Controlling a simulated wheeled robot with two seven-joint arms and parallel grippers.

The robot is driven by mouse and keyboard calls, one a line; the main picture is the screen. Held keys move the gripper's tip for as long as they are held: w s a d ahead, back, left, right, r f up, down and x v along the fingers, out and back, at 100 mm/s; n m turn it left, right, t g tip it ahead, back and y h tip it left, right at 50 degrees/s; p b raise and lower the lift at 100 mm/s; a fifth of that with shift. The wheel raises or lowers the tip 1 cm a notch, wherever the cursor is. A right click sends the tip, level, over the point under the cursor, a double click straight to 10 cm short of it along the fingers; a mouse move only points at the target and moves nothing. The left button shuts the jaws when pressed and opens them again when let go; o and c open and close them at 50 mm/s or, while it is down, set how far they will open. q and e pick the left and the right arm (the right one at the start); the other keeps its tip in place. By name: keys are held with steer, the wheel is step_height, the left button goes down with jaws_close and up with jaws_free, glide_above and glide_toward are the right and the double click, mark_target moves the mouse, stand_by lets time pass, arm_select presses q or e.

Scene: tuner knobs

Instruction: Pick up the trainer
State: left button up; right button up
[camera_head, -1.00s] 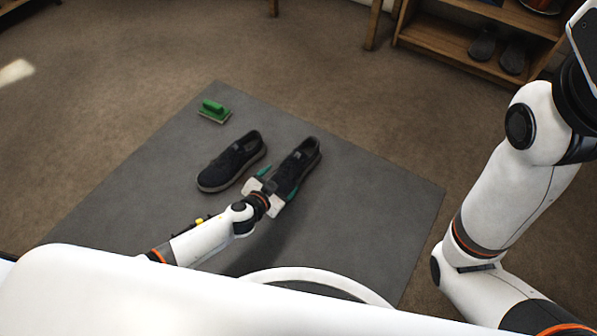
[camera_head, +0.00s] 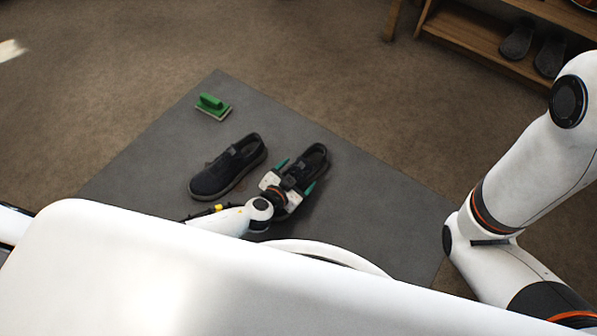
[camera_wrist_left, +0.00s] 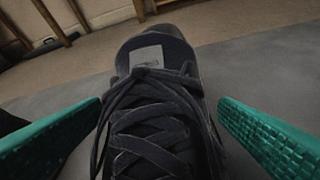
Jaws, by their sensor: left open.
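Two dark trainers with grey soles stand on the grey mat (camera_head: 330,240). The left trainer (camera_head: 228,168) is free of my grippers. My left gripper (camera_head: 296,175) is open, its green fingers on either side of the right trainer (camera_head: 316,157). In the left wrist view the laces and tongue of that trainer (camera_wrist_left: 160,110) fill the middle. The left gripper's fingers (camera_wrist_left: 158,130) stand apart at both sides, with a gap to the shoe at the right. My wrist hides the near part of this trainer in the head view. My right gripper is out of view.
A green brush (camera_head: 212,106) lies on the mat's far left part. A wooden shelf (camera_head: 490,42) with dark slippers (camera_head: 518,40) stands at the back right. The mat to the right of the trainers is clear.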

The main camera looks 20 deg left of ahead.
arm_select(q)
steer(key=shift+w, duration=0.1)
steer(key=shift+c, duration=1)
steer(key=shift+s, duration=0.25)
steer(key=c, duration=0.9)
steer(key=shift+a, duration=0.1)
steer(key=shift+c, duration=0.8)
steer(key=shift+r, duration=0.15)
